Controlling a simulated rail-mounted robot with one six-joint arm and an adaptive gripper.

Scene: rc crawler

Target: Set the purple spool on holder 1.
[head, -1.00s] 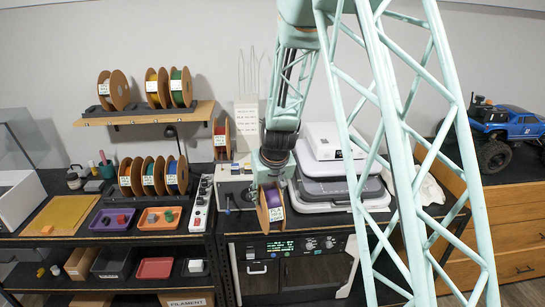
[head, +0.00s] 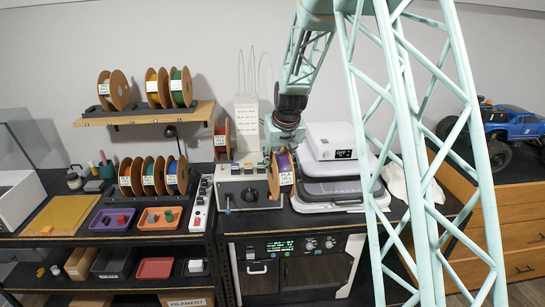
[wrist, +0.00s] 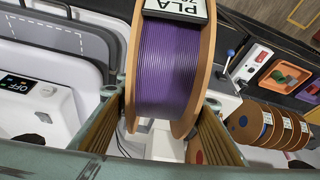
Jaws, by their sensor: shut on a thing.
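The purple spool (head: 284,164), with brown flanges and a white label, hangs upright in my gripper (head: 275,152) in front of the grey box (head: 243,187). In the wrist view the purple winding (wrist: 172,65) fills the top middle. The jaws of my gripper (wrist: 160,105) are shut on the flanges from both sides. A red-wound spool (head: 221,140) stands behind the box, left of the white panel. I cannot tell which support is holder 1; no number is readable.
Several spools stand on the wall shelf (head: 150,114) and in a row on the bench at left. A white power strip (head: 201,203) lies left of the box.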

